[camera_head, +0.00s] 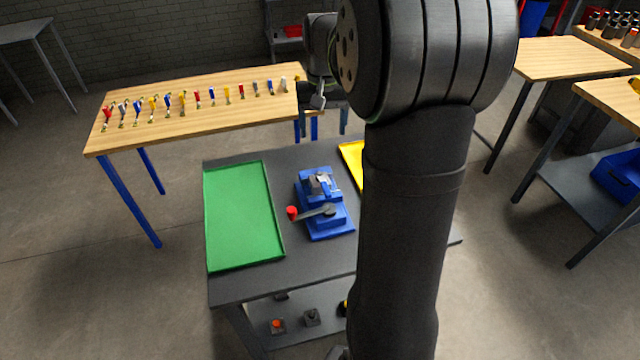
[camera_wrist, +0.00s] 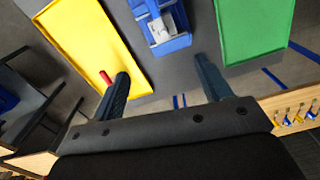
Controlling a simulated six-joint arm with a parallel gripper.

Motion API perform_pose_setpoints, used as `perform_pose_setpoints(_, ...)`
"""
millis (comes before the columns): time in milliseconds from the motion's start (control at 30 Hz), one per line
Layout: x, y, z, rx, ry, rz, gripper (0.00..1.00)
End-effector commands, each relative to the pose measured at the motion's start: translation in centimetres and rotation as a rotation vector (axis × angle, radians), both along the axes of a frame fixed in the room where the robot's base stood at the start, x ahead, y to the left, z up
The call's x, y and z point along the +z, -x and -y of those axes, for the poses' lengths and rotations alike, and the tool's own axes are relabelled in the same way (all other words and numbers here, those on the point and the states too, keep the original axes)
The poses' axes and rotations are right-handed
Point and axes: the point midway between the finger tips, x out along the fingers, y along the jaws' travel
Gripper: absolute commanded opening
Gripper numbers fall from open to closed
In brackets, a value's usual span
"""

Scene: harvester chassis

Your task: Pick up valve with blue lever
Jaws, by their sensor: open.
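Several small valves stand in a row on a wooden table at the back left in the head view. Their levers are red, blue, yellow and white or grey. Valves with a blue lever include one near the left (camera_head: 138,106), one in the middle (camera_head: 212,97) and one near the right end (camera_head: 270,87). A blue lever (camera_wrist: 311,113) also shows at the right edge in the wrist view. My gripper (camera_wrist: 163,82) is open and empty, with its fingers spread. In the head view it is partly hidden behind my arm, near the table's right end.
A dark workbench (camera_head: 305,275) in front holds a green tray (camera_head: 240,215), a blue vise (camera_head: 325,222) with a red-knobbed handle, and a yellow tray (camera_head: 352,158) partly behind my arm. A small red item (camera_wrist: 106,77) shows over the yellow tray. More tables stand right.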

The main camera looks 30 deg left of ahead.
Motion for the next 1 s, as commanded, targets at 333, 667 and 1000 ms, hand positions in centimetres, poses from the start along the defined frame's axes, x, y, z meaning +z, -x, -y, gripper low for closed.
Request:
perform_pose_setpoints(333, -2.2, -0.1, 0.0, 0.151, 0.002, -0.003, 0.71)
perform_pose_setpoints(667, -9.3, -0.1, 0.0, 0.149, 0.002, -0.003, 0.71)
perform_pose_setpoints(1000, -12.7, 0.0, -0.1, 0.148, 0.001, -0.001, 0.71)
